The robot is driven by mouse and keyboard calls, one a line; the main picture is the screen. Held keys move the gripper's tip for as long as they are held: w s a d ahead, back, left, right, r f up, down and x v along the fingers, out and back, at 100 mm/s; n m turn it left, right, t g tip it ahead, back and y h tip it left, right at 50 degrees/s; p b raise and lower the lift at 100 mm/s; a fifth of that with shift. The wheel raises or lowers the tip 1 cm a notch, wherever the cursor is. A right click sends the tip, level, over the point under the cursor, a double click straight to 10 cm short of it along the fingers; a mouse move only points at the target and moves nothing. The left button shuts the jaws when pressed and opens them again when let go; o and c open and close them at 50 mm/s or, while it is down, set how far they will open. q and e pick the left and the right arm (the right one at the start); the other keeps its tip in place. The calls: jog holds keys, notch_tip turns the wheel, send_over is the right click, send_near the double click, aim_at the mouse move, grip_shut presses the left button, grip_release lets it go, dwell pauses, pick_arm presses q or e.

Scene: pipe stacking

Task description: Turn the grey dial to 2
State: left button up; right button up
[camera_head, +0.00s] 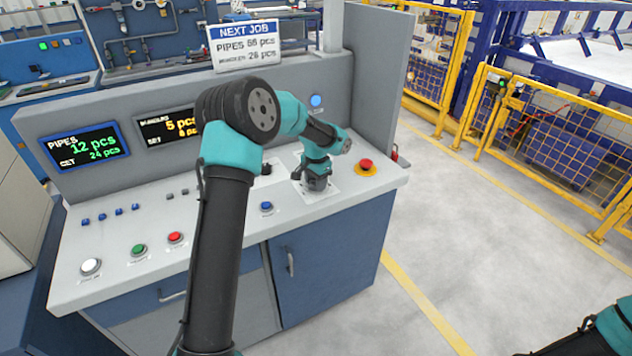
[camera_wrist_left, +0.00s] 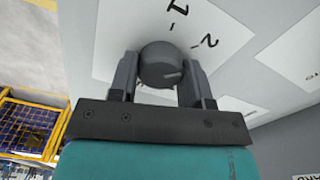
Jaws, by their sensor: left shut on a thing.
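The grey dial (camera_wrist_left: 160,65) is a round knob on a white label plate (camera_wrist_left: 110,50), seen in the left wrist view. The plate carries printed marks 1 and 2, with the 2 up and to the right of the dial. A short light line on the dial's face points to the right in that view. My left gripper (camera_wrist_left: 158,75) has one finger on each side of the dial and is shut on it. In the head view, my left gripper (camera_head: 315,185) points down at the console and hides the dial. My right gripper is out of view.
The console (camera_head: 110,225) carries a red mushroom button (camera_head: 365,165) right of my left gripper, a blue button (camera_head: 266,207) to its left, and red (camera_head: 176,237), green (camera_head: 139,249) and white (camera_head: 91,266) buttons further left. Two displays stand behind. My left arm crosses the middle.

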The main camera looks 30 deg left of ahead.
pick_arm(q)
jog(key=shift+n, duration=0.6)
jog(key=o, duration=0.9)
jog(key=shift+o, duration=0.2)
jog(key=shift+r, duration=0.1)
notch_tip(320, 180, up, 17)
jog(key=shift+r, duration=0.15)
dwell(0.3)
